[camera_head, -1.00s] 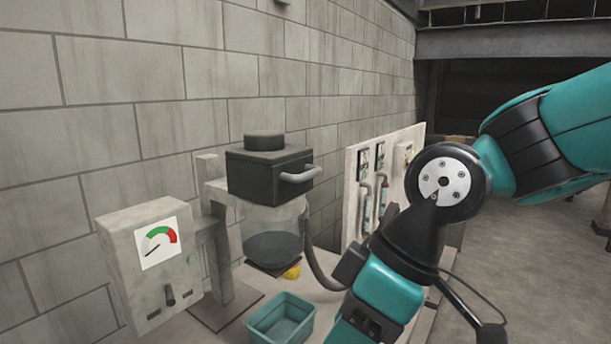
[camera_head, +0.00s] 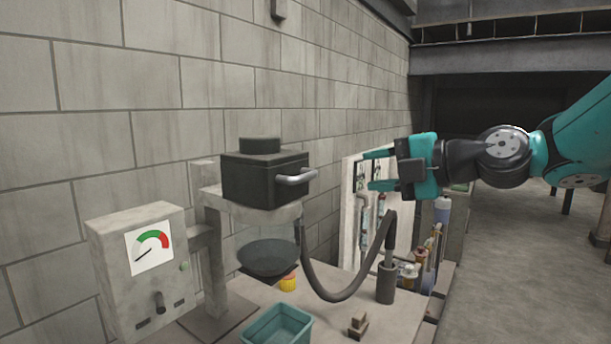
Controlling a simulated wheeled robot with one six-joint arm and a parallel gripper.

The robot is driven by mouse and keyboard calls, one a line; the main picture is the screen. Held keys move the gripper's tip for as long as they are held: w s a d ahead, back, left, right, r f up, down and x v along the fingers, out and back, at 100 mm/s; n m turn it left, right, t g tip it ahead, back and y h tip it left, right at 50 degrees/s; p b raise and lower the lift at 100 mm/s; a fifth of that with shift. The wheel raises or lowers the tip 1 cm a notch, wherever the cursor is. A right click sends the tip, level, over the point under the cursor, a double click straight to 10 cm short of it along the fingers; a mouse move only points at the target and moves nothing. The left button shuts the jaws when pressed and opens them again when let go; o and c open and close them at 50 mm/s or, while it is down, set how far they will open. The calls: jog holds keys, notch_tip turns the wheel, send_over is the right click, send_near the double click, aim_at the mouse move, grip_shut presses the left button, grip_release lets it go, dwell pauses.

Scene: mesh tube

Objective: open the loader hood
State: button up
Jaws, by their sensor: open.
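The loader hood (camera_head: 262,177) is a dark grey box with a round cap on top, seated on a pale bracket on a stand. Its light grey bar handle (camera_head: 296,179) sticks out from the side facing right. Below the hood is a clear vessel with a dark bowl-shaped bottom (camera_head: 268,258). My gripper (camera_head: 370,170) is open and empty, with its teal fingers pointing left toward the handle. It is level with the hood, to the right of the handle and apart from it.
A control box with a gauge (camera_head: 152,253) stands at left. A black hose (camera_head: 345,297) loops from the vessel to a dark cylinder (camera_head: 386,283). A teal bin (camera_head: 277,326) and small blocks (camera_head: 357,325) lie on the bench. A panel with tubes (camera_head: 370,200) stands behind my gripper.

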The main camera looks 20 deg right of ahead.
aim_at(308, 176)
jog(key=p+x, duration=0.6)
jog(key=x, duration=0.8)
jog(key=shift+w+a+f+p, duration=0.25)
jog(key=shift+w+a+p, duration=0.1)
jog(key=shift+w, duration=0.1)
grip_shut()
